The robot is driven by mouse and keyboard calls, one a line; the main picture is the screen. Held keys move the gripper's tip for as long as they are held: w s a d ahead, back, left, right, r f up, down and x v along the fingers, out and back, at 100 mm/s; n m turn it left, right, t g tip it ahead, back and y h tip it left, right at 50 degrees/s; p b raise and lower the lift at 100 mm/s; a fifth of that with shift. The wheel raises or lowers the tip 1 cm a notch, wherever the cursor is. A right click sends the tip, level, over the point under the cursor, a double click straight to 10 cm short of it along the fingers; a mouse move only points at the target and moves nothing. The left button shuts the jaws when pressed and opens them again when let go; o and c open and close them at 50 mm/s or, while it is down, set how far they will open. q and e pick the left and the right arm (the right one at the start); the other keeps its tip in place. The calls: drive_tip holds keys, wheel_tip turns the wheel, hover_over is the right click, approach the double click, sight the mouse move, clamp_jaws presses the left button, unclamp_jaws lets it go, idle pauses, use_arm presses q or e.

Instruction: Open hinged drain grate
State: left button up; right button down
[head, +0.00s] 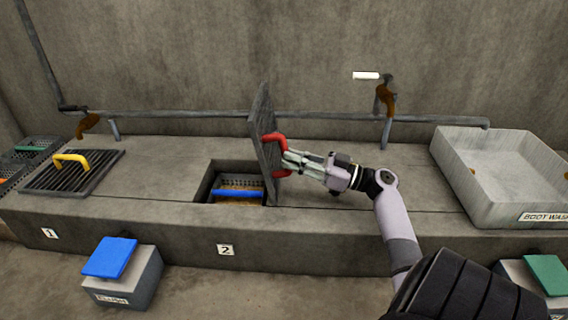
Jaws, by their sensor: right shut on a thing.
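A grey hinged drain grate (264,125) stands near upright at the right edge of a square drain opening (206,180) in the concrete ledge. A red handle (274,137) sticks out from the grate's right face. My right gripper (288,163) is at that handle, shut on it, with the arm coming from the lower right. Inside the opening a basket (240,183) with a blue bar (238,193) shows. A second grate (72,180) with a yellow handle (71,160) lies flat at the left, by label 1. My left gripper is out of view.
A grey boot wash basin (481,208) stands on the ledge at the right. Rusty taps (384,100) and a pipe (230,115) run along the wall. A box with a blue pedal (110,257) and one with a green pedal (546,274) stand on the floor. The ledge between arm and basin is clear.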

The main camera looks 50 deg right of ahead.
drive_tip(key=shift+s+d+f+m+t+y+b, duration=0.3)
drive_tip(key=shift+s+d+f+t+b, duration=0.3)
drive_tip(key=shift+s+d+t, duration=0.25)
drive_tip(key=shift+a, duration=0.1)
drive_tip(key=c, duration=1.5)
unclamp_jaws()
drive_tip(key=shift+r, duration=0.1)
drive_tip(key=shift+c, duration=0.2)
drive_tip(key=s+d, duration=0.6)
drive_tip(key=s, duration=0.5)
drive_tip(key=shift+s+d+f, duration=0.2)
drive_tip(key=shift+s, duration=0.05)
